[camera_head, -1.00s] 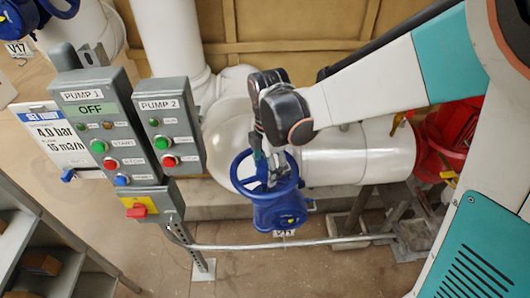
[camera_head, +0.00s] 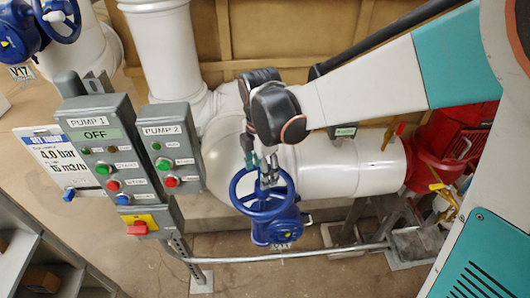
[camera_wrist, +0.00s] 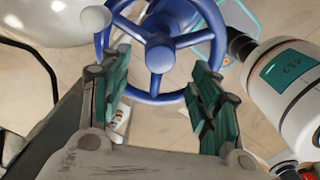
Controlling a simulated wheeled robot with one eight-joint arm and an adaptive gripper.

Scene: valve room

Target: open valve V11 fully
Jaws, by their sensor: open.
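There my gripper (camera_wrist: 159,75) is open and empty, with one green-padded finger on each side. A pale round knob (camera_wrist: 95,18) shows by the rim's left side. I cannot tell whether the fingers touch the rim or spokes.
A grey pump panel (camera_head: 95,122) reading OFF and a second panel (camera_head: 171,130) stand left of the valve. A large white pipe (camera_head: 350,162) runs behind it. Blue valve V17 (camera_head: 18,30) is top left. Red equipment (camera_head: 450,140) is at the right. A thin rail (camera_head: 300,254) crosses below.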

